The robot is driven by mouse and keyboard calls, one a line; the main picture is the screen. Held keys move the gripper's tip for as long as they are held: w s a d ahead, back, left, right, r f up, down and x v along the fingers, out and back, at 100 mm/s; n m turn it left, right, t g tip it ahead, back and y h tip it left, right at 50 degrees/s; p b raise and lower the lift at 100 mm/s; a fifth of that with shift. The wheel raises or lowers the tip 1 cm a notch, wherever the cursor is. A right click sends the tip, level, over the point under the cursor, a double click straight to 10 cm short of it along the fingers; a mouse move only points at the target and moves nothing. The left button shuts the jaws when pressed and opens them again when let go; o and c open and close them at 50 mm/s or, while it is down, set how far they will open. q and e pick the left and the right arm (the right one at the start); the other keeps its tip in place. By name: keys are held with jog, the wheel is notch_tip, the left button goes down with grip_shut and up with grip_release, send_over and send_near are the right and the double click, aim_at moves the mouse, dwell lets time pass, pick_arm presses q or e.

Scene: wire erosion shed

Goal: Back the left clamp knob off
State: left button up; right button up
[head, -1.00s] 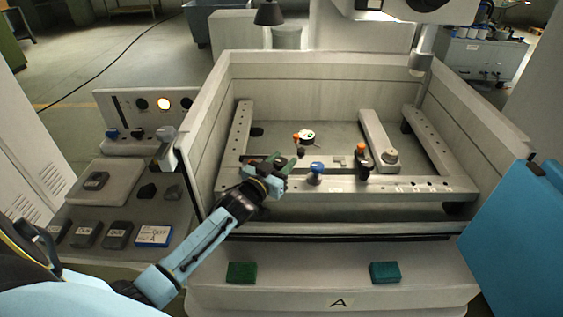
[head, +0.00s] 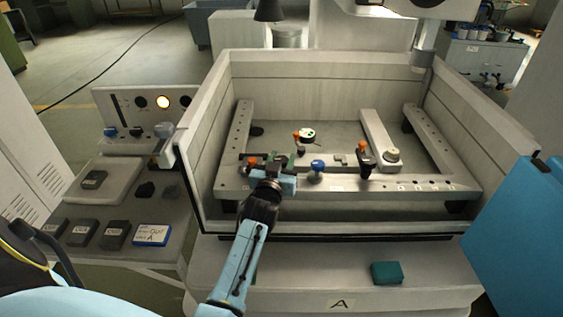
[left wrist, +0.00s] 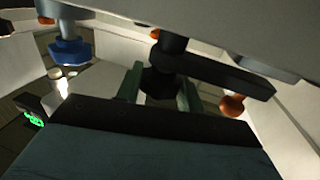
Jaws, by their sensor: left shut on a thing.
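The left clamp (head: 252,160) sits on the left part of the front rail, with an orange tip showing beside my left gripper. Its black knob is hidden by the gripper in the head view. In the left wrist view, the black knob (left wrist: 160,84) lies between the two green fingers of my left gripper (head: 281,161), which is shut on it. A dark clamp bar (left wrist: 220,74) and an orange ball end (left wrist: 232,105) show beside the knob. The right clamp (head: 364,160), with orange top and black knob, stands farther right. My right gripper is out of view.
A round gauge-like part (head: 307,134) lies behind. High tank walls (head: 196,180) surround the rails. A green block (head: 386,272) rests on the front ledge.

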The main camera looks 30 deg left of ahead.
pick_arm(q)
jog(key=shift+r, duration=0.15)
jog(key=o, duration=1)
jog(key=v, duration=1.3)
jog(key=shift+s+d, duration=0.1)
jog(key=shift+s, duration=0.05)
